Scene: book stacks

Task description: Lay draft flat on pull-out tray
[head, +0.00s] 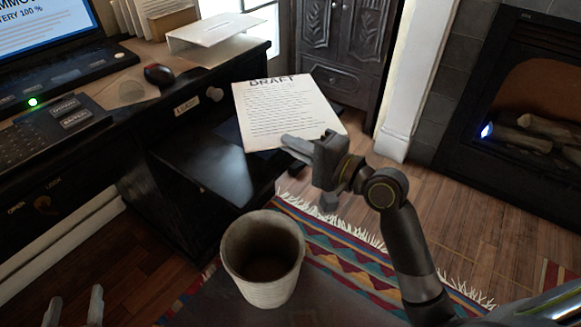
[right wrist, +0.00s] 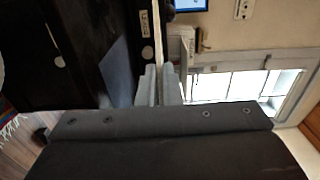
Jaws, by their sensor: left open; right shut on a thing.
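The draft (head: 282,108) is a white printed sheet headed "DRAFT". My right gripper (head: 298,146) is shut on its near edge and holds it over the far right part of the pull-out tray (head: 195,170). The tray is a dark, glossy board extending from the desk. A dark blue patch (head: 226,131) shows beside the sheet and also in the right wrist view (right wrist: 117,72). In that view the draft (right wrist: 158,38) is nearly edge-on between the fingers (right wrist: 160,84). The gap between draft and tray is hard to judge. My left gripper (head: 73,308) is open and empty at the bottom left.
A woven bin (head: 263,262) stands in front of the tray on a striped rug (head: 345,262). A carved cabinet (head: 345,45) and a fireplace (head: 525,110) stand behind.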

